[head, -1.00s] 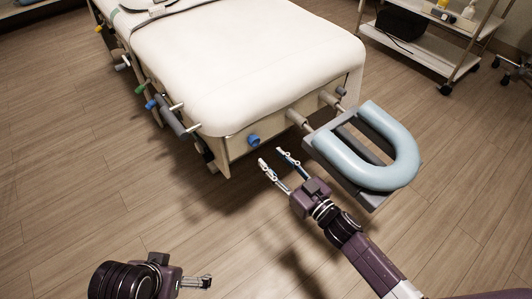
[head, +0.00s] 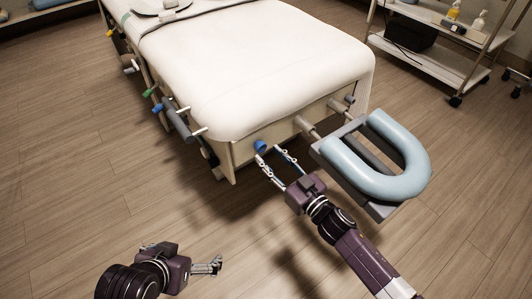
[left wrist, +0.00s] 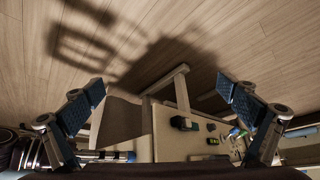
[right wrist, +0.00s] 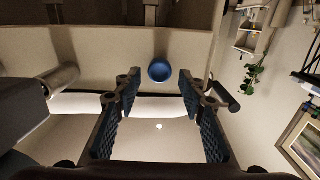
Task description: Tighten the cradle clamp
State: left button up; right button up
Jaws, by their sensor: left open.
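A blue round knob (head: 260,146) sits on the end panel of the padded table (head: 270,60), left of the two cradle rods. The face cradle (head: 405,178), a light blue U-shaped pad, sticks out from that end. My right gripper (head: 269,154) is open, its fingertips close to the knob. In the right wrist view the blue knob (right wrist: 160,70) shows between and just beyond the two fingertips; I cannot tell whether they touch it. My left gripper (head: 218,266) is open and empty over the floor, well away from the table.
The face cradle is close to the right of my right gripper. Coloured pegs and a grey cylinder (head: 178,124) stick out from the table's left side. A shelf cart (head: 430,62) with bottles and a dark bag stands at the back right. The floor at the left is clear.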

aim_at(260, 146)
jog(key=shift+w+a, duration=0.3)
jog(key=shift+w, duration=0.15)
jog(key=shift+w+a+b, duration=0.15)
jog(key=shift+b, duration=0.2)
jog(key=shift+w+a, duration=0.2)
jog(key=shift+w, duration=0.1)
pick_arm(q)
jog(key=w+d+r+t, duration=0.2)
jog(key=w+r+t, duration=0.1)
jog(key=w, duration=0.2)
jog(key=shift+w+r+h, duration=0.25)
jog(key=shift+w+h, duration=0.1)
jog(key=shift+h, duration=0.05)
jog(key=shift+r, duration=0.1)
pick_arm(e)
jog(key=shift+w+a, duration=0.15)
jog(key=shift+w, duration=0.05)
jog(key=shift+c, duration=0.3)
